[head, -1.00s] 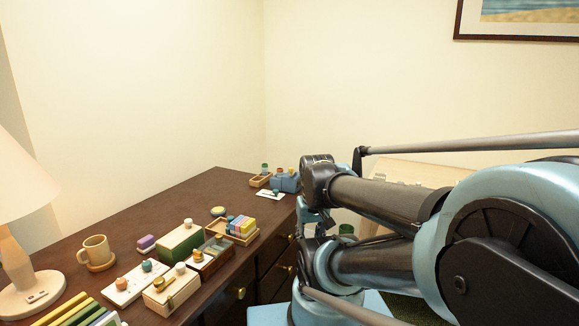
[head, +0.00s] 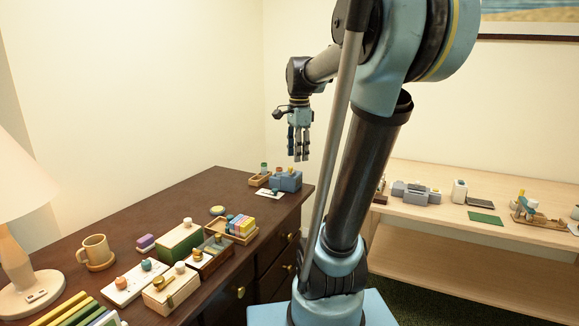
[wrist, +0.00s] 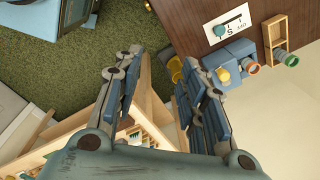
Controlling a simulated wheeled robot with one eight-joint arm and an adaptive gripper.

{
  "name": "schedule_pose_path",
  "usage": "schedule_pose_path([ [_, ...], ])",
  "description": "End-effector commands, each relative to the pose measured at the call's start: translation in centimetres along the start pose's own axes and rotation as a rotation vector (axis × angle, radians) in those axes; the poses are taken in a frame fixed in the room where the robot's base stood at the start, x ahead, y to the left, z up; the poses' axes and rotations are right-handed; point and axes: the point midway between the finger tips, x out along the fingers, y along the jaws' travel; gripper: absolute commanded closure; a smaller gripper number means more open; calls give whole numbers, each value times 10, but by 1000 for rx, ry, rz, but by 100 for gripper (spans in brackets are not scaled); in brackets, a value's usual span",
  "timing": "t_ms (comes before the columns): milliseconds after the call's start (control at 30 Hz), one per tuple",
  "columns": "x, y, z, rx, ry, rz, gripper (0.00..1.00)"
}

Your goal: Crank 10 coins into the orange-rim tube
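A blue-grey block device (head: 287,182) stands at the far right end of the dark desk; it also shows in the wrist view (wrist: 232,54). In the wrist view a tube with an orange rim (wrist: 252,68) is at the device's right side. A yellow round part (wrist: 223,75) sticks out beside it; I cannot tell if it is the crank. No coins can be made out. My gripper (head: 299,156) hangs above and a little right of the device, fingers downward. In the wrist view its fingers (wrist: 163,60) are spread apart with nothing between them.
A small wooden tray (wrist: 276,45) with a green-rimmed tube (wrist: 291,60) and a white card (wrist: 226,25) lie by the device. Boxes, a mug (head: 96,251) and a lamp (head: 20,255) crowd the desk's near part. A light wooden table (head: 455,224) stands at right.

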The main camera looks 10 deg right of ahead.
Motion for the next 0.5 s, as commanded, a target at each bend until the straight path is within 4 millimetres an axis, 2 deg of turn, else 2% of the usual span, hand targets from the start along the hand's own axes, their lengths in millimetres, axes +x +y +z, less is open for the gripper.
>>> schedule_pose_path([
  [33, -9, -18, -4, 81, -1, 8, 62],
  [100, -20, -40, -8, 208, -2, 18, 62],
  [300, -44, -101, -21, 560, 3, 49, 62],
  [500, -56, -142, -30, 809, 13, 71, 62],
])
